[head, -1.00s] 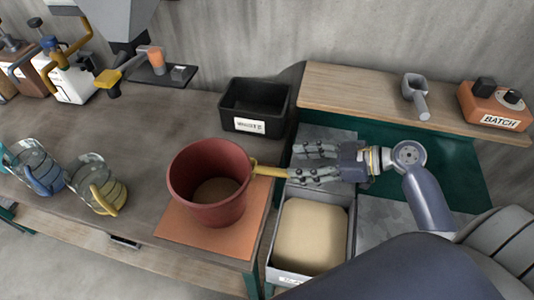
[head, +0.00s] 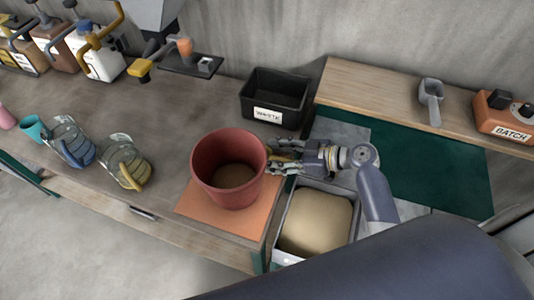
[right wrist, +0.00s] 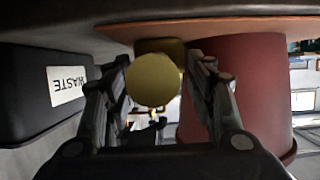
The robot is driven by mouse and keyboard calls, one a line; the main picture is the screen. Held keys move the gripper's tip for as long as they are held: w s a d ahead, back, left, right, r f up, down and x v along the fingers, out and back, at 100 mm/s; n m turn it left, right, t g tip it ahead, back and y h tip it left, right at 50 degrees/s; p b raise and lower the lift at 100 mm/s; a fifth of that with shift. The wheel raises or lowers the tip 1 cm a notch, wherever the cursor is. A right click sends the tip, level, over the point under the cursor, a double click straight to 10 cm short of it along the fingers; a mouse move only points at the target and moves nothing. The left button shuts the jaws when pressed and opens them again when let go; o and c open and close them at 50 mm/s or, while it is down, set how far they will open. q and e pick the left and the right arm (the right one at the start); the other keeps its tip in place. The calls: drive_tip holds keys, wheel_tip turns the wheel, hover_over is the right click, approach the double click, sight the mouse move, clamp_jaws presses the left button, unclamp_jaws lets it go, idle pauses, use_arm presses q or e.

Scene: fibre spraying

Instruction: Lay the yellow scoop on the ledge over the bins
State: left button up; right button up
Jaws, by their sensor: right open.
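The red bucket (head: 215,175) stands on an orange mat with brown material in it. The yellow scoop is mostly hidden; the round end of its yellow handle (right wrist: 153,82) shows between my fingers in the right wrist view, beside the bucket. My right gripper (head: 272,158) is open, its fingers on either side of the handle, close to the bucket's right side. The wooden ledge (head: 375,92) runs along the wall at right, with bare wood on its left part. Below it is a grey bin (head: 357,215) with pale material. My left gripper is out of view.
A grey scoop (head: 431,98) and an orange BATCH box (head: 505,117) sit on the ledge. A black WASTE bin (head: 273,97) stands behind the bucket. Dispensers line the back.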

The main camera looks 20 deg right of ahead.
drive_tip(key=shift+w+a+f, duration=0.3)
drive_tip(key=shift+w+a, duration=0.1)
drive_tip(key=shift+a, duration=0.05)
drive_tip(key=c, duration=0.8)
drive_tip(key=shift+r, duration=0.1)
drive_tip(key=shift+c, duration=0.2)
